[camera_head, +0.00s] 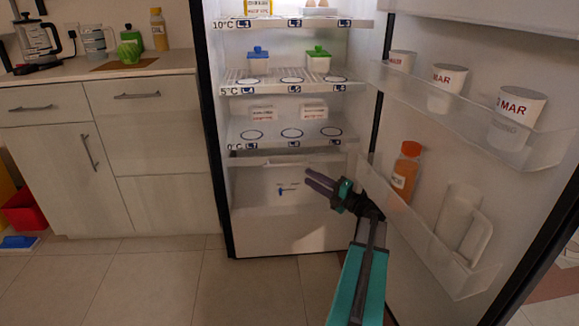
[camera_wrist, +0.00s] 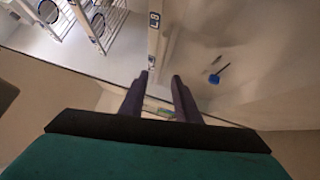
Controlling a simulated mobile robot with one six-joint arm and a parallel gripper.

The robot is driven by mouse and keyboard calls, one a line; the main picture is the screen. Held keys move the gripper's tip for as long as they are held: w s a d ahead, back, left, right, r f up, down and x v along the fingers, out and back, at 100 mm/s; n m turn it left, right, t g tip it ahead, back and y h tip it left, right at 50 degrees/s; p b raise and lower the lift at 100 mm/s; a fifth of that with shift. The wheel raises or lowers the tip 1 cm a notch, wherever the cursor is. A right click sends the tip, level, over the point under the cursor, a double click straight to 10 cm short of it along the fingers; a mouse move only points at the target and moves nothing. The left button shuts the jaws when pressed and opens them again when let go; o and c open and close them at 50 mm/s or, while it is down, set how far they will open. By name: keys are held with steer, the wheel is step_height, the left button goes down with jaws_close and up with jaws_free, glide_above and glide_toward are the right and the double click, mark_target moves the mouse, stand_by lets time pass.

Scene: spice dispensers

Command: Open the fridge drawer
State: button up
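The fridge drawer (camera_head: 258,192) is the pale, see-through bin at the bottom of the open fridge, under the lowest shelf. My gripper (camera_head: 312,178) has dark fingers and a teal body and reaches in from the right, in front of the drawer. In the wrist view my gripper (camera_wrist: 160,80) has its fingers apart, with nothing clearly held. I cannot tell whether the fingertips touch the drawer's edge, or how far the drawer stands out.
The open fridge door (camera_head: 490,200) stands on the right, with jars in its upper bin and an orange bottle (camera_head: 405,170) in the lower one. Shelves (camera_head: 235,130) with labelled spots are above the drawer. Cabinets (camera_head: 150,150) are left. The floor (camera_head: 250,290) in front is clear.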

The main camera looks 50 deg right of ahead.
mark_target(289, 164)
steer(key=w, duration=0.3)
steer(key=w+r, duration=0.1)
steer(key=w, duration=0.3)
steer(key=w+a, duration=0.1)
steer(key=w, duration=0.3)
steer(key=shift+r, duration=0.3)
